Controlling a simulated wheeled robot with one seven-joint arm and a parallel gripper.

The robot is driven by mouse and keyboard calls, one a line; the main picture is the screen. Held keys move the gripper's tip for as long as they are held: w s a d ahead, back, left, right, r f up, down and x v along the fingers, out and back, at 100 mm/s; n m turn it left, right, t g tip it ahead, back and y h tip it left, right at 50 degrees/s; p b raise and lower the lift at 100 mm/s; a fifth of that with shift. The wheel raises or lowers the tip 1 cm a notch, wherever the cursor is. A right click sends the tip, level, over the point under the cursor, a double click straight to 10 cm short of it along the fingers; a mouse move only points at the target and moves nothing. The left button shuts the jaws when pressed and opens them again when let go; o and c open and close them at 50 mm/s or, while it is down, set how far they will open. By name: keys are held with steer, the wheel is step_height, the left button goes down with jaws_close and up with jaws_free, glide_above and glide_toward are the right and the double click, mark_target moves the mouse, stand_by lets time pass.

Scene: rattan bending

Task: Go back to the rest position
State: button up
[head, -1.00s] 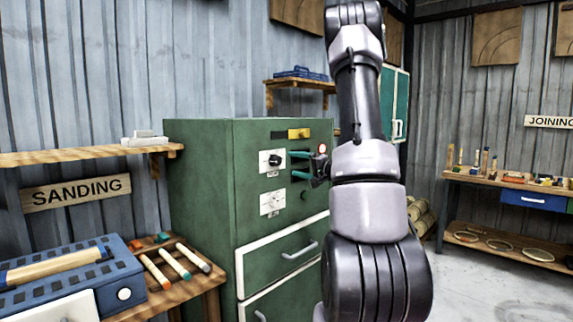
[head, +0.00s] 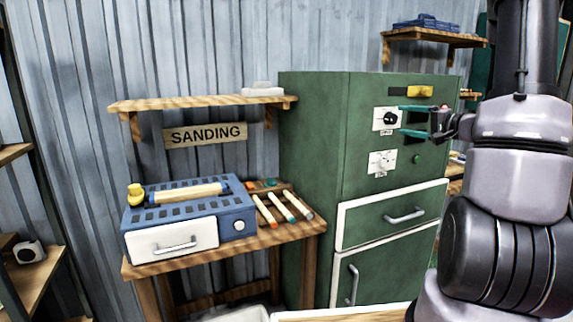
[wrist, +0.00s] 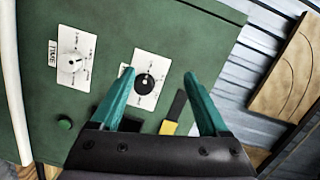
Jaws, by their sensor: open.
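My gripper (head: 414,121) is at the right in the head view, with its two teal fingers pointing left in front of the green cabinet's (head: 312,150) control panel. In the wrist view the fingers (wrist: 158,85) are spread apart with nothing between them but the panel behind. A black dial on a white plate (wrist: 150,82) shows between and beyond the fingertips. Whether the fingers touch the panel cannot be told. My arm covers the right side of the head view.
A second dial (head: 382,162), a green button (head: 417,158) and a yellow part (head: 420,91) are on the cabinet. Its drawer (head: 392,215) is shut. Left of it, a wooden bench (head: 290,240) holds a blue sander (head: 234,208) and several sticks. A shelf (head: 200,102) hangs above.

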steer(key=s+a+r+n+g+y, duration=0.1)
steer(key=s+a+r+n+g, duration=0.1)
steer(key=s+a+g, duration=0.55)
steer(key=s+a+r+n+g+y, duration=0.1)
steer(key=s+a+r+n+g, duration=0.3)
steer(key=a, duration=0.7)
steer(key=s+d+t+h, duration=0.1)
steer(key=s+t+h, duration=0.2)
steer(key=s+h, duration=0.5)
steer(key=shift+s+d+r+m, duration=0.2)
steer(key=shift+s+d+m, duration=0.15)
steer(key=shift+s, duration=2.65)
